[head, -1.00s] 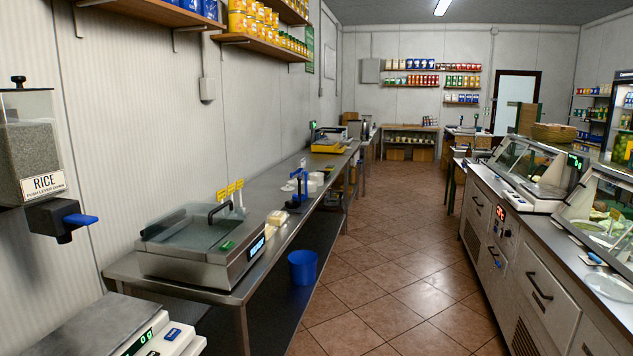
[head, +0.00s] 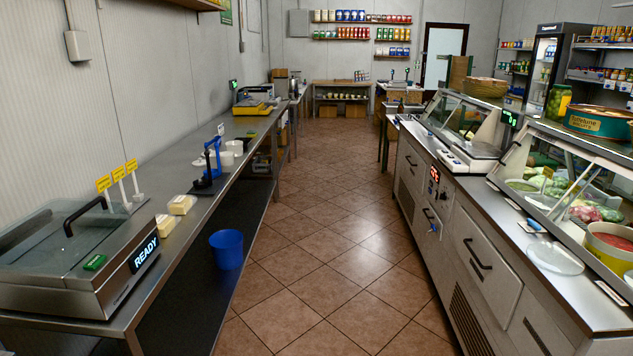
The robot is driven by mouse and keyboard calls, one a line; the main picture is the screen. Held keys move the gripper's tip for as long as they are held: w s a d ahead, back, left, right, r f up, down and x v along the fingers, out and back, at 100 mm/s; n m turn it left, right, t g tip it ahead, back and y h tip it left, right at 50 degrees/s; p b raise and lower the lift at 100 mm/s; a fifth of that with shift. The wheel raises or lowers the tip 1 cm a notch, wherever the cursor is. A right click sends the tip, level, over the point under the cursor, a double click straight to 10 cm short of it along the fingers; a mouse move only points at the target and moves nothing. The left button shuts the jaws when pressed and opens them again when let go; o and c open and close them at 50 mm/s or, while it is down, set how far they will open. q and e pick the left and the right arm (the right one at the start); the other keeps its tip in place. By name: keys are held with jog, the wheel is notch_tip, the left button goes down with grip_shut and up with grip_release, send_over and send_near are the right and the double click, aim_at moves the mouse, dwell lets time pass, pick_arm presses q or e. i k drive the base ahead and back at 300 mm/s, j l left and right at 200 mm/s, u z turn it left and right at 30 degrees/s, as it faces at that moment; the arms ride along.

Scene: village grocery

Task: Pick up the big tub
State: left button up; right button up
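Several small white tubs stand on the left steel bench, behind the blue hand device; one white tub (head: 235,147) looks larger than the tub in front of it (head: 225,158). I cannot tell for sure which one is the big tub. Neither of my grippers is in view.
The left bench (head: 190,215) carries a lidded machine reading READY (head: 85,255), pale wrapped blocks (head: 181,205) and a blue hand device (head: 210,165). A blue bin (head: 227,250) stands below it. A refrigerated counter (head: 480,245) lines the right. The tiled aisle (head: 330,240) is clear.

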aim_at(235, 149)
jog(key=i+l, duration=0.1)
jog(key=i, duration=1)
jog(key=i+l+z, duration=0.1)
jog(key=i, duration=0.95)
jog(key=i+l+u, duration=0.1)
jog(key=i+u, duration=0.35)
jog(key=i+l+u, duration=0.2)
jog(key=i+u, duration=0.15)
jog(key=u, duration=0.15)
jog(key=i+l+u, duration=0.6)
jog(key=l+u, duration=0.35)
jog(key=i+j, duration=0.05)
jog(key=j, duration=0.05)
